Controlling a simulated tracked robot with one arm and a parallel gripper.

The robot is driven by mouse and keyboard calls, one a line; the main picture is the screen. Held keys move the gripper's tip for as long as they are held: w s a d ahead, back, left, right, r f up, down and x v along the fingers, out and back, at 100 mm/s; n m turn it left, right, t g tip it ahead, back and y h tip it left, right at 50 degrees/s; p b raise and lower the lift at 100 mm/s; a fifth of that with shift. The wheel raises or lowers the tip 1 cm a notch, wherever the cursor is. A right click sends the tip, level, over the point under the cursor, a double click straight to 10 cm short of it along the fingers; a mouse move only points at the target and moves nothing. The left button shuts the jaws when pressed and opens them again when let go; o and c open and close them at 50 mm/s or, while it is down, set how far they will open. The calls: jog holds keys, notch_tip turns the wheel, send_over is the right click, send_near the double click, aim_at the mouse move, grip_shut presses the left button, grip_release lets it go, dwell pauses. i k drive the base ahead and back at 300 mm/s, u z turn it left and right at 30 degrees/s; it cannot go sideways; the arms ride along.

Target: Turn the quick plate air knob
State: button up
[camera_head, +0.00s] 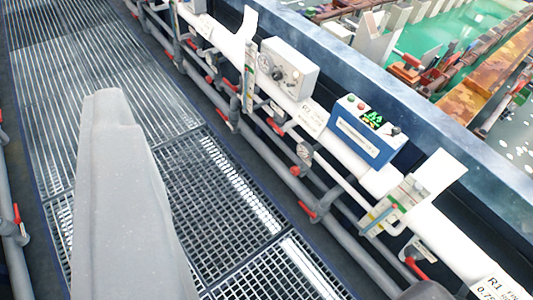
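A light grey box (302,70) is fixed along the white pipe at upper middle, with a small dark round knob (277,74) and a dial on its face. A blue and white control box (362,135) with small red and dark buttons and a green display sits to its right. I cannot tell from the lettering which control is the quick plate air knob. A long grey form (125,200), likely part of my arm, fills the lower left. My gripper's fingers do not show, and nothing is seen touching either box.
Clear gauge tubes (248,75) stand on the pipe, with another gauge (396,203) at right. Red-handled valves (308,210) line grey lower pipes. A metal grating walkway (215,185) runs alongside and looks free. A tank of green liquid (430,40) lies beyond the blue-grey wall.

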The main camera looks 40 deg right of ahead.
aim_at(295, 171)
jog(key=z, duration=0.25)
jog(key=i, duration=1.25)
jog(key=z, duration=0.65)
